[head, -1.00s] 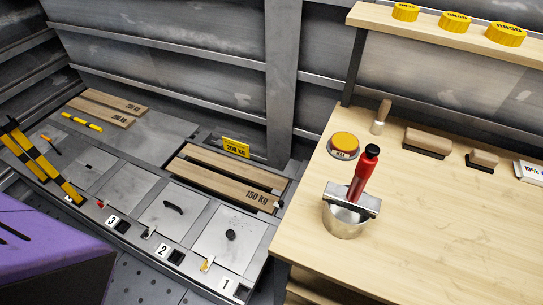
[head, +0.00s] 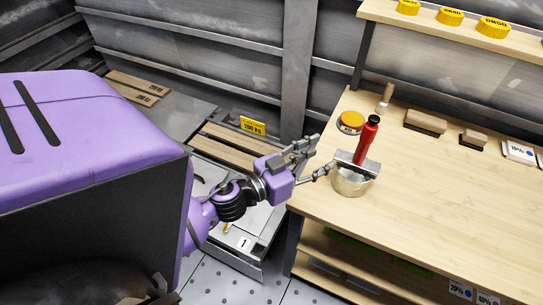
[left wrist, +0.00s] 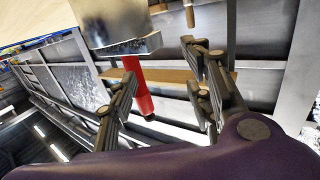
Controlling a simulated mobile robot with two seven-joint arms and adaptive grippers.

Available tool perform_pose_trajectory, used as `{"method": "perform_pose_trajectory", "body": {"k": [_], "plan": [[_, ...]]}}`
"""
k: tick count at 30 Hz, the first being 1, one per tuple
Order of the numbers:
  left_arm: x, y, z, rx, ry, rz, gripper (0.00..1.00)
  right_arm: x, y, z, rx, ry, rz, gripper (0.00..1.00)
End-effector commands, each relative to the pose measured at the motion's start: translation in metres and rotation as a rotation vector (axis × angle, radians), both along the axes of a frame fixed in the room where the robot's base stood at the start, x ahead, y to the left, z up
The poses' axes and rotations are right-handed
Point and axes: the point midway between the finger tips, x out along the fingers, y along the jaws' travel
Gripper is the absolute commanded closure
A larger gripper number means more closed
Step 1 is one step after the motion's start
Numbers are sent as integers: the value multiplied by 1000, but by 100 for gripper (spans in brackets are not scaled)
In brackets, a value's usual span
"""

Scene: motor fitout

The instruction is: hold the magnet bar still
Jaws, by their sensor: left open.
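The magnet bar has a red handle (head: 366,143) with a black knob, standing a little tilted on a grey metal crossbar (head: 369,166). The crossbar lies across the rim of a metal cup (head: 350,183) on the wooden bench. My left gripper (head: 321,155) is open and empty at the cup's left, its fingers pointing toward the bar. In the left wrist view the red handle (left wrist: 139,90) shows upside down between the spread fingers of the gripper (left wrist: 162,65). I cannot tell whether a finger touches it. My right gripper is not in view.
A yellow-lidded tin (head: 350,121), a small brush (head: 385,97) and wooden blocks (head: 426,121) stand behind on the bench (head: 450,210). A shelf with yellow caps (head: 450,16) runs above. The bench's front right is clear. A weight rack (head: 225,150) lies at the left.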

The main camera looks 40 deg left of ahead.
Motion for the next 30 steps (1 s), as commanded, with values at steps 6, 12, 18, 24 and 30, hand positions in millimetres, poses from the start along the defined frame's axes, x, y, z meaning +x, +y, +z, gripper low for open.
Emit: {"method": "perform_pose_trajectory", "body": {"k": [6,12,18,24,30], "plan": [[15,-29,23,-11,-41,-207,54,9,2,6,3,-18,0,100],[26,-39,26,-16,-40,-232,54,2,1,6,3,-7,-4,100],[54,-54,27,-16,-41,-231,54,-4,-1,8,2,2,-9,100],[75,-66,25,-16,-40,-230,54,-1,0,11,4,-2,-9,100],[83,-70,24,-17,-38,-229,54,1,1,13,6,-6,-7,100]]}}
